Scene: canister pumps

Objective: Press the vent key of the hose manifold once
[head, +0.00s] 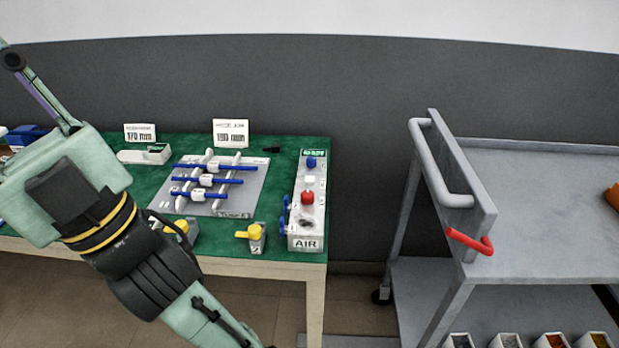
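A narrow upright-lettered box marked AIR (307,243) lies at the right end of the green table and looks like the hose manifold. On its top are a blue knob (311,162), a white key (309,180), a red knob (307,197) and a dark part (306,224) in a row. Blue parts (283,226) stick out on its left side. I cannot read which key is marked vent. My arm crosses the left of the head view, apart from the box in the picture. My gripper's fingertips do not show.
A grey board (241,202) with blue rods and white fittings lies left of the box. A yellow-topped block (255,234) stands near the green table's (225,268) front edge. A grey cart (540,240) with a red handle (470,241) stands to the right, across a floor gap.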

